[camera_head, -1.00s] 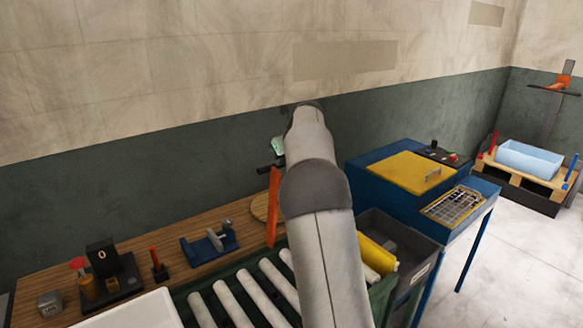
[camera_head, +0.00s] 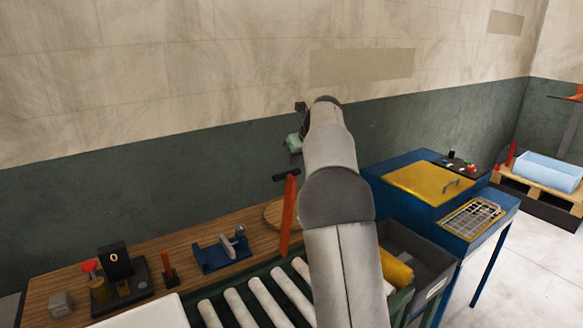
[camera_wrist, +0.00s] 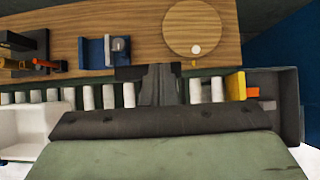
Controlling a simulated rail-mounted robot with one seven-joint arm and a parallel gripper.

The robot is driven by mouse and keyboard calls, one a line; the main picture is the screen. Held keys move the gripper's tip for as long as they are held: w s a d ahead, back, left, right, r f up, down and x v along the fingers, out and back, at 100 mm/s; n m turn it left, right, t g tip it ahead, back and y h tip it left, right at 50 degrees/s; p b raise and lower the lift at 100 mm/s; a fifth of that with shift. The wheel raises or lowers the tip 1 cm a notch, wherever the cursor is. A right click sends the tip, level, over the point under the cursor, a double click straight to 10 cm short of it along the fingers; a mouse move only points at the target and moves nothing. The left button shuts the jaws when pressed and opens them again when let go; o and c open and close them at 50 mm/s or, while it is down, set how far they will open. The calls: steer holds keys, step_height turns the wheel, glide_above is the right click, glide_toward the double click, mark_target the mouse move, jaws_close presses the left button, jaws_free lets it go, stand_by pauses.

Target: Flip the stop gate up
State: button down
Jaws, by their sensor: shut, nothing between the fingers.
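A yellow plate (camera_wrist: 236,85) stands tilted at the right end of the rollers in the wrist view; it appears to be the stop gate. In the head view the yellow plate (camera_head: 396,268) is partly hidden by my arm. My gripper (camera_wrist: 160,70) shows in the wrist view as dark fingers, shut and empty, over the back edge of the roller conveyor. It is left of the yellow plate and apart from it. In the head view I cannot clearly make out the fingertips.
An upright orange bar (camera_head: 288,215) stands behind the rollers (camera_head: 265,298). The wooden bench (camera_wrist: 145,35) holds a blue fixture (camera_wrist: 97,52) and a round board (camera_wrist: 192,27). A grey bin (camera_wrist: 285,110) lies beyond the yellow plate.

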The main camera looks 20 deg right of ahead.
steer(key=b+v, duration=0.1)
steer(key=v, duration=1.1)
steer(key=shift+s+r, duration=0.2)
steer(key=shift+r, duration=0.1)
steer(key=shift+a, duration=0.1)
steer(key=s+a+f+n+g, duration=0.2)
steer(key=s+a+f+n, duration=0.4)
steer(key=s+f+n, duration=0.3)
steer(key=s+a+f+n+g+h+b, duration=0.1)
steer(key=s+a+f+n, duration=0.5)
steer(key=s, duration=1.2)
steer(key=s+a+f+n+g+b, duration=0.1)
steer(key=s+a+f+n+g, duration=0.2)
steer(key=s+f+n, duration=1)
steer(key=a+n, duration=0.3)
steer(key=n, duration=0.2)
steer(key=shift+s+f+h, duration=0.2)
steer(key=shift+f+h, duration=0.1)
steer(key=shift+f, duration=0.1)
